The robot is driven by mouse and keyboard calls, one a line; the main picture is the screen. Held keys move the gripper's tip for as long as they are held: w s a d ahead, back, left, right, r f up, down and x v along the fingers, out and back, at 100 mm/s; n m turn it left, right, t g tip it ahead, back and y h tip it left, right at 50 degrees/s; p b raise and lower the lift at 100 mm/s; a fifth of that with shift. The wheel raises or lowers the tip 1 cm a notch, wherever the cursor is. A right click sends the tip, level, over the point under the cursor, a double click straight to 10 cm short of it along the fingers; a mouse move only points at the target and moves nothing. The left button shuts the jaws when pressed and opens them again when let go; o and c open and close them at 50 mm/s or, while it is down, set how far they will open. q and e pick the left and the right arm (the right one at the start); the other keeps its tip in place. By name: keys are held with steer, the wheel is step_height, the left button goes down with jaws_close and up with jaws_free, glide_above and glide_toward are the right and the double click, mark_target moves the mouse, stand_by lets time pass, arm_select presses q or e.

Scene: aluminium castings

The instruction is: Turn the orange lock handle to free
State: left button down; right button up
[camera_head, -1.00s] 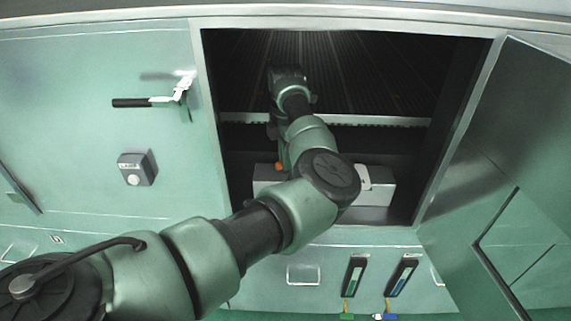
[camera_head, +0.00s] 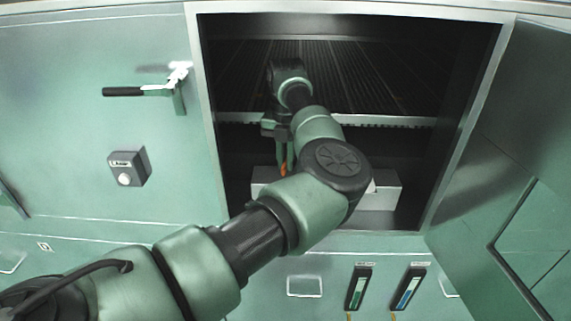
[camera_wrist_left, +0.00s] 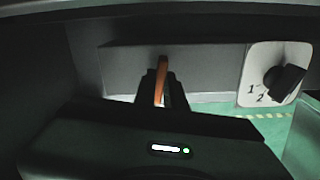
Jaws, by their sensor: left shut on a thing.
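The orange lock handle (camera_head: 284,169) sits at the grey box (camera_head: 385,198) inside the open cabinet, mostly hidden behind my arm in the head view. In the left wrist view the handle (camera_wrist_left: 160,80) stands roughly upright in front of the box's face. My left gripper (camera_head: 283,163) points down into the cabinet, its fingers shut on the orange handle; the fingers also show in the left wrist view (camera_wrist_left: 160,92). My right gripper is not in view.
A black rotary switch (camera_wrist_left: 284,82) on a white plate marked 1 and 2 is right of the handle. The cabinet's open door (camera_head: 500,170) stands on the right. A black-gripped lever (camera_head: 140,91) and a button box (camera_head: 128,167) are on the left panel.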

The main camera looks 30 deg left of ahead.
mark_target(285, 162)
arm_select(q)
steer(key=shift+n+b, duration=0.3)
steer(key=shift+n, duration=0.8)
steer(key=shift+r, duration=0.1)
steer(key=c, duration=1.5)
jaws_free()
steer(key=shift+r+b, duration=0.55)
steer(key=shift+r, duration=3.3)
